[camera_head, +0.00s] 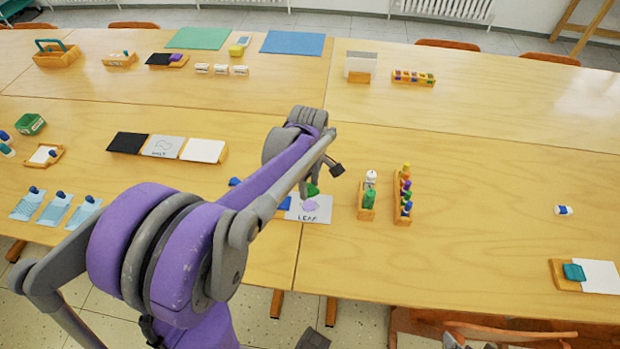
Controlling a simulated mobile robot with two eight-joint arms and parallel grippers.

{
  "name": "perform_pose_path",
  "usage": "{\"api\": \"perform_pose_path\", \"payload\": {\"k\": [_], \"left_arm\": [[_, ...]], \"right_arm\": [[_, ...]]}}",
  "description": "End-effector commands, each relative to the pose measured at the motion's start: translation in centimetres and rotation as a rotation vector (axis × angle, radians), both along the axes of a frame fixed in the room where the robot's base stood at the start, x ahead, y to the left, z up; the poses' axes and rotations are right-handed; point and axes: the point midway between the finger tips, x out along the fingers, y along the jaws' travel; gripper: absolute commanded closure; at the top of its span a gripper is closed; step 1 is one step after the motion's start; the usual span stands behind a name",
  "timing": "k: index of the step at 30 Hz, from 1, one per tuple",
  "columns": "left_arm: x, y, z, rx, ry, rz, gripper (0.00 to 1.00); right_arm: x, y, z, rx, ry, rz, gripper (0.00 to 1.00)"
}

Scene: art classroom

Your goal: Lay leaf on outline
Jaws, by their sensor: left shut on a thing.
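My left gripper (312,184) reaches over the front of the table, mostly hidden behind its own wrist. It is shut on a small green leaf (313,190). The leaf shows just above a white card (322,217) with a purple outline (309,206) and the word LEAF. From this angle I cannot tell whether the leaf touches the card. The leaf appears beyond the outline, toward the card's far edge. My right gripper is not in view.
Right of the card stand a wooden holder with a white-capped green bottle (369,200) and a rack of coloured pieces (403,200). Blue pieces (285,203) lie left of the card, partly behind my arm. The table right of the rack is largely clear.

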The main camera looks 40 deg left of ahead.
Motion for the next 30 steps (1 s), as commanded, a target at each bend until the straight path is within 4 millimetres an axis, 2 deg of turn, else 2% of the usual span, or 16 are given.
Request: {"api": "perform_pose_path", "payload": {"k": [8,21,30], "left_arm": [[0.0,0.0,-1.7,0.0,0.001,0.0,1.0],[0.0,0.0,-5.7,0.0,0.0,0.0,1.0],[0.0,0.0,-6.1,0.0,0.0,0.0,1.0]], "right_arm": [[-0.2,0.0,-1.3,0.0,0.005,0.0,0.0],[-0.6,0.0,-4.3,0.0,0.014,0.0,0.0],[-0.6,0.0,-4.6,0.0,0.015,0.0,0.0]]}}
